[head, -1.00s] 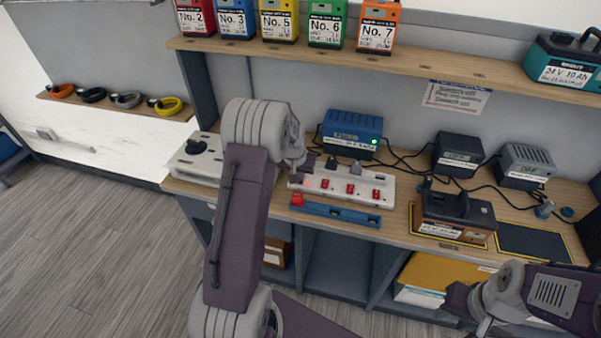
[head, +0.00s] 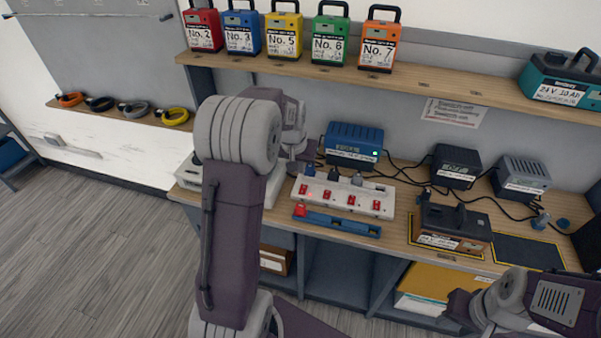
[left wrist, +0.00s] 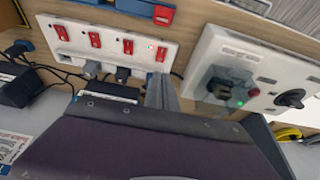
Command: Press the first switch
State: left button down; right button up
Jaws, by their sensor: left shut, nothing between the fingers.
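A white power strip (head: 335,205) with a row of several red switches lies on the bench. Its leftmost switch (head: 303,189) is uncovered in the head view. In the left wrist view the strip (left wrist: 78,50) appears turned round, with that end switch (left wrist: 161,53) at the right, beside a small lit lamp. My left gripper (head: 298,168) is shut and empty, behind the strip's left end and partly hidden by my arm. In the left wrist view its fingers (left wrist: 161,92) are just beside the end switch; contact cannot be told. My right gripper (head: 462,306) is low at the right, its jaws unclear.
A blue charger (head: 352,143) and plugged cables stand behind the strip. A blue bar with a red end (head: 338,222) lies in front. A white box with a black knob (left wrist: 255,75) stands beside the strip's end. Numbered packs (head: 283,38) line the shelf above.

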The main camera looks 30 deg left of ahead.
aim_at(305, 186)
pick_arm(q)
jog(key=shift+s+r, duration=0.2)
jog(key=shift+r, duration=0.05)
jog(key=w+p, duration=0.1)
jog(key=p, duration=0.5)
jog(key=shift+w+r, duration=0.15)
jog(key=shift+w, duration=0.2)
jog(key=x, duration=0.4)
jog(key=p+x, duration=0.1)
jog(key=x, duration=0.8)
jog(key=shift+s+f, duration=0.25)
jog(key=shift+f, duration=0.25)
